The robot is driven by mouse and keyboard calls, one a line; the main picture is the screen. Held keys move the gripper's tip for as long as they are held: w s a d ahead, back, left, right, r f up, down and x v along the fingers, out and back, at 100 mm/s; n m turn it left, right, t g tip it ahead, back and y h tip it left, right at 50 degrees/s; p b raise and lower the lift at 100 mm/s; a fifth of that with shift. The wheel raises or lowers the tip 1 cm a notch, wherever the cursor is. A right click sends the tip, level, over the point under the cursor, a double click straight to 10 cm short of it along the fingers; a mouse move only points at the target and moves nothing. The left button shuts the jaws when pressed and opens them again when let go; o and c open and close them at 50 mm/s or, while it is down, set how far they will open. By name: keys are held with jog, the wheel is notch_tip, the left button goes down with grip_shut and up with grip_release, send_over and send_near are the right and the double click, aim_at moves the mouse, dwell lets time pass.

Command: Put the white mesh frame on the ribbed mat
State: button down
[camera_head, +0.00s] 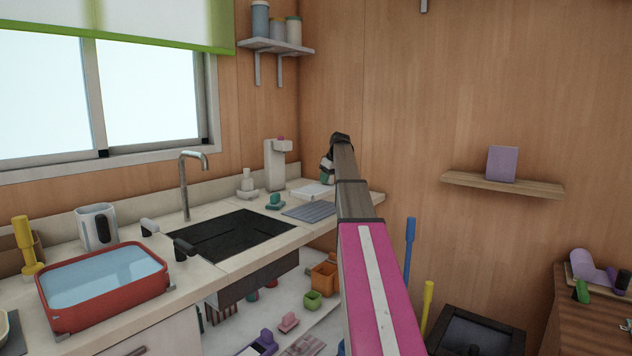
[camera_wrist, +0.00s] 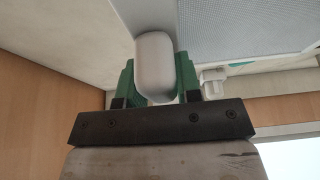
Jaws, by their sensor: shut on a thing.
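The white mesh frame (camera_head: 312,190) is a flat, pale panel near the back corner of the counter, just behind the grey ribbed mat (camera_head: 308,212). In the wrist view a grey mesh panel with a pale edge (camera_wrist: 250,28) fills the upper right. My gripper (camera_head: 327,168) is at the frame's right end, partly hidden by my arm. In the wrist view its green fingers (camera_wrist: 158,85) are shut around a rounded white part, which seems to be the frame's grip. Whether the frame touches the counter cannot be told. The mat's right end is close to my arm.
The black sink (camera_head: 230,235) and tap (camera_head: 187,185) lie left of the mat. A white dispenser (camera_head: 275,165) and a teal item (camera_head: 275,201) stand behind and left. A red basin (camera_head: 105,285) of water is at the counter's front left. Wood walls close the corner.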

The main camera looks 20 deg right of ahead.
aim_at(333, 174)
jog(key=shift+w, duration=0.15)
jog(key=shift+f, duration=0.1)
jog(key=shift+f, duration=2.9)
jog(key=shift+f, duration=0.45)
jog(key=c, duration=0.7)
grip_release()
jog(key=shift+c, duration=0.2)
jog(key=v, duration=1)
jog(key=shift+r, duration=0.35)
